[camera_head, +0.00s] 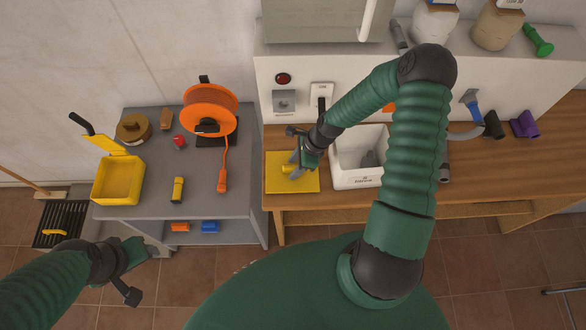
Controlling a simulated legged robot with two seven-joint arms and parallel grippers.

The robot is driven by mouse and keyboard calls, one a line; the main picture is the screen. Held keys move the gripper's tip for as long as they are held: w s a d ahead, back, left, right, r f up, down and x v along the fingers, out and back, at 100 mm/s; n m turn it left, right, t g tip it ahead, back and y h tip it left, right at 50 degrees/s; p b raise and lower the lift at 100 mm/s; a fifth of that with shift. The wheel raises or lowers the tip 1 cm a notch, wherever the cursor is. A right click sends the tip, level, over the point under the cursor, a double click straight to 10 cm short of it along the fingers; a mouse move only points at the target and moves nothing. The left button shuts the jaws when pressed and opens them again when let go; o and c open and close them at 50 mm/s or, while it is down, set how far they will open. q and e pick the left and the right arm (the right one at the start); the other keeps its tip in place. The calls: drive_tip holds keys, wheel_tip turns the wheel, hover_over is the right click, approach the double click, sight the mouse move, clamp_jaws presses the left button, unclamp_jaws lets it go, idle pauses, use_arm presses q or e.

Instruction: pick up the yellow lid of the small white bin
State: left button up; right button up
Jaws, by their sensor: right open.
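The yellow lid (305,184) lies flat on the wooden counter, left of the small white bin (346,181). It is a square plate with a small raised handle near its middle. The white bin stands open on the counter with a dark thing inside, partly hidden by my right arm. My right gripper (292,164) is open over the lid, with its fingers close to the handle; I cannot tell whether they touch it. My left gripper (142,270) is low at the left, in front of the grey table, away from the lid; its jaws are unclear.
The grey table (235,180) at the left holds an orange cable reel (211,108), a yellow box (118,181) and small tools. A wall panel with a red button (283,78) rises behind the counter. Purple and black fittings (524,124) lie at the right.

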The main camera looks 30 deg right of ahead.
drive_tip(key=shift+a, duration=0.15)
drive_tip(key=shift+c, duration=0.2)
drive_tip(key=shift+c, duration=1.3)
clamp_jaws()
